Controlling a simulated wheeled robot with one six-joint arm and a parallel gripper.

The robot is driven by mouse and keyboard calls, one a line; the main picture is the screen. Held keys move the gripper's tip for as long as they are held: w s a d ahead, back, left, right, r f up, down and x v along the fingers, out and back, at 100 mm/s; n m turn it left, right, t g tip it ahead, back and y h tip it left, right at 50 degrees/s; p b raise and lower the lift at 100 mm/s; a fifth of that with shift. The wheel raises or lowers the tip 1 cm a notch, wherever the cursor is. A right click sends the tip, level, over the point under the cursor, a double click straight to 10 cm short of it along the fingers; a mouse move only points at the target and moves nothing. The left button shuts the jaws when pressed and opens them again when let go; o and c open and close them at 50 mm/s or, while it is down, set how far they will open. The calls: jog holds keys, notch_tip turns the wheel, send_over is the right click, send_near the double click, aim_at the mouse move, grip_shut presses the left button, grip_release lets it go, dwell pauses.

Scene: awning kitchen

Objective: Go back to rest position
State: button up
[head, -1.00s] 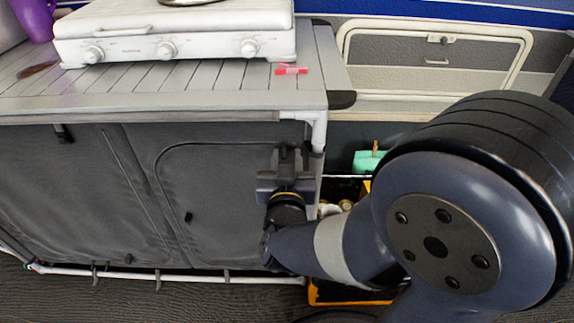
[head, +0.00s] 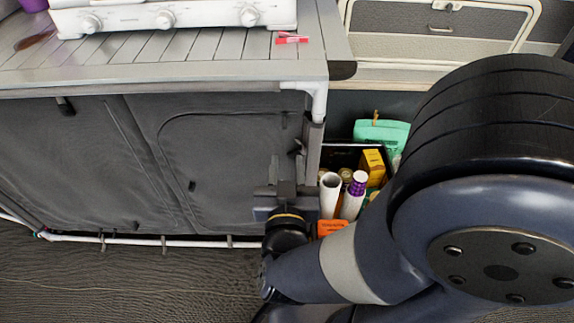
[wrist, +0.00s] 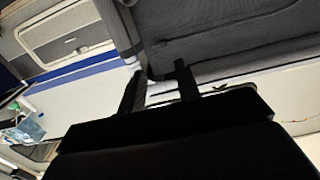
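My gripper (head: 288,165) is in front of the right end of the grey fabric cabinet, below the tabletop and just left of the crate of goods. In the head view its fingers point up and are dark and hard to make out. In the wrist view my gripper (wrist: 160,82) shows two dark fingers standing apart with nothing held between them. My arm reaches in from the lower right and its large joint covers the right side of the head view.
The cabinet (head: 225,165) has a slatted top (head: 150,65) bearing a white stove (head: 170,18) and a red clip (head: 292,38). To its right a crate holds white rolls (head: 330,195), a yellow box (head: 373,165) and a green packet (head: 382,133). The floor (head: 130,285) at front left is clear.

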dwell(0.8)
jog(key=w+b, duration=0.2)
jog(key=w, duration=0.8)
jog(key=shift+w+d, duration=0.3)
jog(key=shift+d, duration=0.05)
jog(key=shift+f, duration=0.1)
